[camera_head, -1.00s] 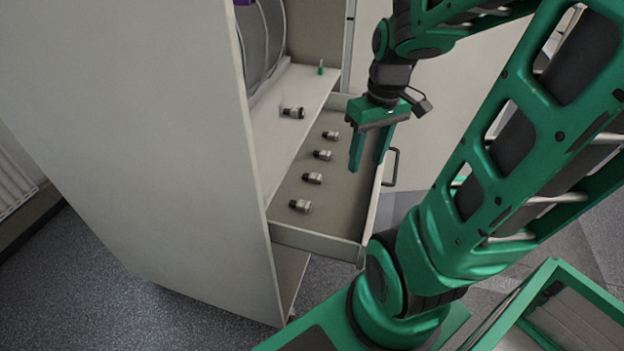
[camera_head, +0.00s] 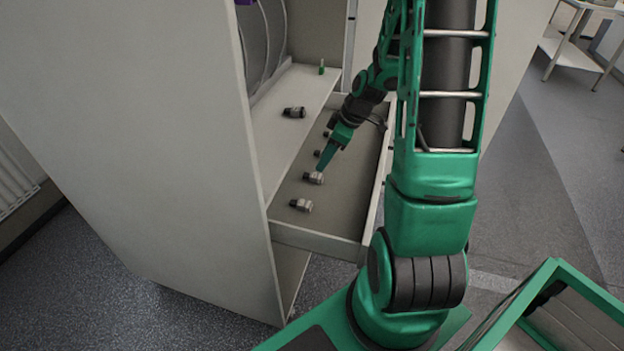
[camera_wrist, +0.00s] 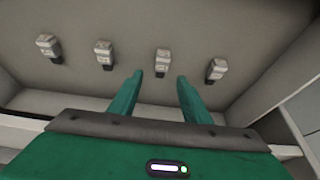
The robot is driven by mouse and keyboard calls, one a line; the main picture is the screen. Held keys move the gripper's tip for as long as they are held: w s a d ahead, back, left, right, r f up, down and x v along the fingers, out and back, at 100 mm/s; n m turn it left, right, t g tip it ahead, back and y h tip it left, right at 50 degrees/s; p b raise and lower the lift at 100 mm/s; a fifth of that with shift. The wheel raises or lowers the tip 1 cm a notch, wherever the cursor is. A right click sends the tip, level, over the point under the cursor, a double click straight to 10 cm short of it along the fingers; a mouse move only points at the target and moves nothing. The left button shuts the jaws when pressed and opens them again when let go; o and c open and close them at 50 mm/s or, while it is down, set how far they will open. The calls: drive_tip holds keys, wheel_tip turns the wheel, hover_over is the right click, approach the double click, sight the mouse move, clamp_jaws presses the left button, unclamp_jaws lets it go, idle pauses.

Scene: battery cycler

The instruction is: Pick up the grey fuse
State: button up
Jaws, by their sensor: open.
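Several grey fuses with dark ends lie in a row in the open drawer. In the head view, one fuse (camera_head: 313,178) is close to my gripper (camera_head: 322,166), and another fuse (camera_head: 301,205) lies nearer the drawer's front-left corner. Two more are partly hidden behind the gripper and arm. In the wrist view, my gripper (camera_wrist: 161,78) is open and empty. One fuse (camera_wrist: 162,61) lies just beyond the gap between its fingertips, with others on both sides. Another fuse (camera_head: 294,112) lies on the shelf above the drawer.
The drawer (camera_head: 315,243) sticks out of a tall cabinet (camera_head: 150,140), and its walls stand around the fuses. A small green item (camera_head: 321,70) stands at the back of the shelf (camera_head: 268,128). The right side of the drawer floor is bare.

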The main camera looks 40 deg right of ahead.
sight(315, 175)
drive_tip(key=x, duration=0.6)
drive_tip(key=shift+s+a, duration=0.1)
drive_tip(key=shift+s, duration=0.15)
drive_tip(key=shift+x, duration=0.8)
drive_tip(key=c, duration=1.1)
